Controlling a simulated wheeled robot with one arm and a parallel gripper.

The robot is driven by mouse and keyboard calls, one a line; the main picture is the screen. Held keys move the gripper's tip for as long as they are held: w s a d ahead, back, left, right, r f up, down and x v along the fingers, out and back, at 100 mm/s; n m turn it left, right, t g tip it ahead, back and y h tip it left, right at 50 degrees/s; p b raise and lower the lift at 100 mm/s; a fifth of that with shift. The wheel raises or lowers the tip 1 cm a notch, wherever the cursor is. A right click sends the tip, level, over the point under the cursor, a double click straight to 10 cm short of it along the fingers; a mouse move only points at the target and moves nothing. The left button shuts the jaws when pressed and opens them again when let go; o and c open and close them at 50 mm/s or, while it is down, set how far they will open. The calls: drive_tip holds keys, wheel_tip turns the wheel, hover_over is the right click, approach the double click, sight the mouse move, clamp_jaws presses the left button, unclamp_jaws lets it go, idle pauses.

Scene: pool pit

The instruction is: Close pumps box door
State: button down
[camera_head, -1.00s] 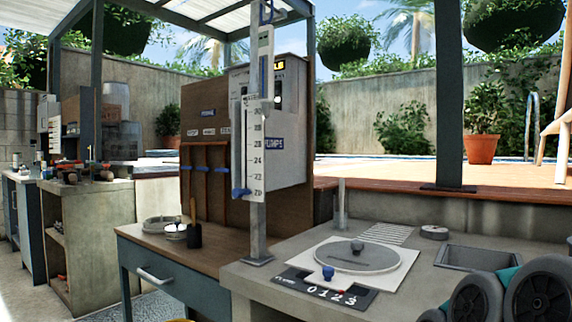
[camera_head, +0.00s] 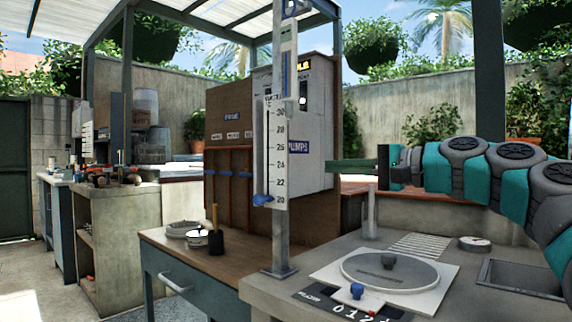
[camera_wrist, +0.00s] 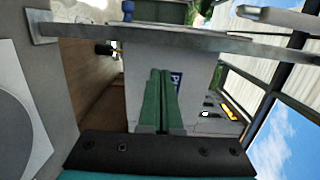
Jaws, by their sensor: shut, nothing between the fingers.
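The pumps box (camera_head: 315,120) is a pale grey box with a blue PUMPS label, fixed to a brown wooden board. A yellow display and dark controls show in its upper part. The gauge post hides part of its front, and I cannot tell how far its door stands open. My gripper (camera_head: 332,166) has green fingers, shut and empty, pointing left at the box's lower right side. In the wrist view my gripper (camera_wrist: 159,74) lies in front of the pale panel (camera_wrist: 197,78) with the partly covered label. Whether the fingertips touch it is unclear.
A white gauge (camera_head: 277,150) on a grey post (camera_head: 283,235) stands in front of the box. A wooden desk (camera_head: 175,243) holds a black cup (camera_head: 216,242). A round lid (camera_head: 390,272) and a blue knob (camera_head: 357,291) sit on the concrete counter (camera_head: 455,262).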

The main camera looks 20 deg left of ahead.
drive_tip(key=x, duration=0.4)
drive_tip(key=p+x, duration=0.1)
drive_tip(key=x, duration=0.9)
drive_tip(key=shift+w+r, duration=0.1)
drive_tip(key=shift+r, duration=0.2)
